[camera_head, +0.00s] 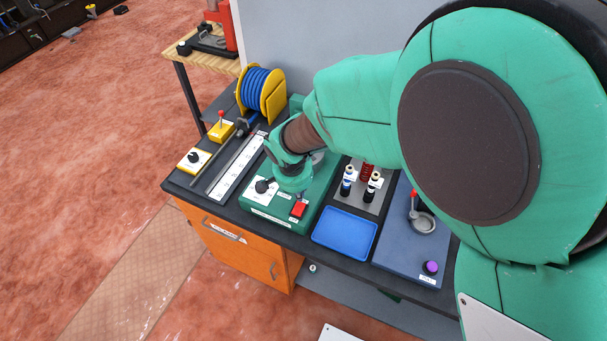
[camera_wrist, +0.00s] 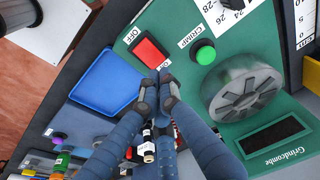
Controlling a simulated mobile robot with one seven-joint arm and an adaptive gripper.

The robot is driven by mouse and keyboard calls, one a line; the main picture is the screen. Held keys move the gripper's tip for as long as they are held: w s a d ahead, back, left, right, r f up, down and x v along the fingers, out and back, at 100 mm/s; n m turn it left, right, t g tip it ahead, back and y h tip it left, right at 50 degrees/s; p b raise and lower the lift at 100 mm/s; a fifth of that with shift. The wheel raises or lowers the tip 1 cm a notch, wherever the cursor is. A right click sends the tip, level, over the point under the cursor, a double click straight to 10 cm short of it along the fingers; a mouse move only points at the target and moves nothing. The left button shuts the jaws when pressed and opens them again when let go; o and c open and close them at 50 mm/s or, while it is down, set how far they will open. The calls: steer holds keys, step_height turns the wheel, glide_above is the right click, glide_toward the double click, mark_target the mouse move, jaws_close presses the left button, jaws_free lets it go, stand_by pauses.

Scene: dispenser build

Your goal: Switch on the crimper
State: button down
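The crimper (camera_head: 268,212) is a green machine on the dark bench, below the end of my arm. In the wrist view its green panel (camera_wrist: 262,40) shows a red rocker switch (camera_wrist: 150,52), marked OFF at its upper-left end. A label at the other end is partly covered by my fingertips. A green button (camera_wrist: 204,53) marked CRIMP is to the right. The red switch also shows in the head view (camera_head: 299,209). My gripper (camera_wrist: 159,92) looks shut and empty, its tips together close to the switch's lower end. I cannot tell whether they touch. My wrist hides the fingers in the head view.
A blue tray (camera_head: 345,232) lies right of the crimper, with small bottles (camera_head: 372,187) behind it. A blue-grey plate with a purple knob (camera_head: 431,267) is farther right. A yellow spool of blue hose (camera_head: 262,92) and a white ruled strip (camera_head: 236,167) are left.

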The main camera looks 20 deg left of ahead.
mark_target(299, 206)
steer(key=shift+w+f, duration=0.2)
steer(key=shift+f, duration=0.75)
steer(key=shift+w+f, duration=0.15)
steer(key=shift+f, duration=0.75)
steer(key=shift+w+p, duration=0.1)
steer(key=shift+p, duration=0.3)
steer(key=shift+w+f+g+p, duration=0.15)
steer(key=shift+g+p, duration=0.25)
steer(key=shift+p, duration=0.35)
steer(key=shift+f, duration=0.25)
steer(key=shift+s+r, duration=0.25)
steer(key=shift+s, duration=0.5)
steer(key=shift+r, duration=0.1)
